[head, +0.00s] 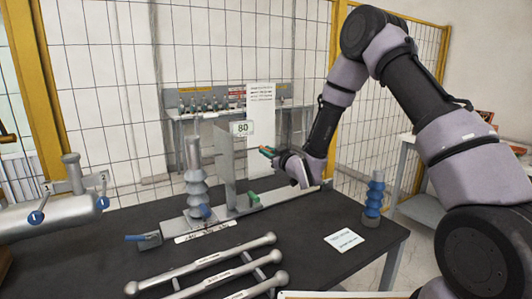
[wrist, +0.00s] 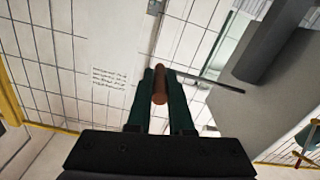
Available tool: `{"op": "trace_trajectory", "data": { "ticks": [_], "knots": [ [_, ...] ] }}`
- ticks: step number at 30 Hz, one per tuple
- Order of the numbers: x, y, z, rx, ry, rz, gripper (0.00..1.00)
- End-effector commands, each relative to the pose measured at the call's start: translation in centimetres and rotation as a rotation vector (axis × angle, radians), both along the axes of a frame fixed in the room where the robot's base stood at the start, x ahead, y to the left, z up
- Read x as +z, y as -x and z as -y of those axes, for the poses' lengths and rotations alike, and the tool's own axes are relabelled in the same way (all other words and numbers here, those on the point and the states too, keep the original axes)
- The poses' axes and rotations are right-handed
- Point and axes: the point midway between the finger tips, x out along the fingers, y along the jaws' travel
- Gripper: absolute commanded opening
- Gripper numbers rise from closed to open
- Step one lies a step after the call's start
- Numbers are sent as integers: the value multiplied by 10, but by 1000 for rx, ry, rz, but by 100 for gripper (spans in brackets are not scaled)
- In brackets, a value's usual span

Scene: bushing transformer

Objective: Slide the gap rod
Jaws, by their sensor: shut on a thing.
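My gripper (wrist: 160,76) points away from the camera in the wrist view, its two dark green fingers shut on a copper-brown rod (wrist: 159,88). The rod's round end faces the wrist camera between the fingers. In the head view my gripper (head: 268,150) is beside the grey upright plate (head: 225,163), to its right and above the table. Only a small orange bit of the held rod shows there; how far it extends is hidden. A ribbed grey-blue insulator (head: 196,180) stands left of the plate.
Several ball-ended grey bars (head: 205,262) lie on the dark table (head: 310,225) in front. A small blue insulator (head: 374,195) stands at the right edge near a white card (head: 344,240). A sign reading 80 (head: 242,128) tops the plate. A grey tank (head: 50,213) is at left.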

Motion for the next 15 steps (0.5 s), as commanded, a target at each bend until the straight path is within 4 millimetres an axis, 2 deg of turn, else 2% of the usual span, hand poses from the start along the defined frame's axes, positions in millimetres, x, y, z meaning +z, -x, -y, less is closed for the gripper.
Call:
{"op": "trace_trajectory", "data": {
  "ticks": [7, 10, 15],
  "knots": [
    [0, -31, 46, -7, 0, 0, 0],
    [0, -38, 56, -5, 0, 1, 0],
    [0, -40, 59, -1, 1, 1, 0]
  ]
}}
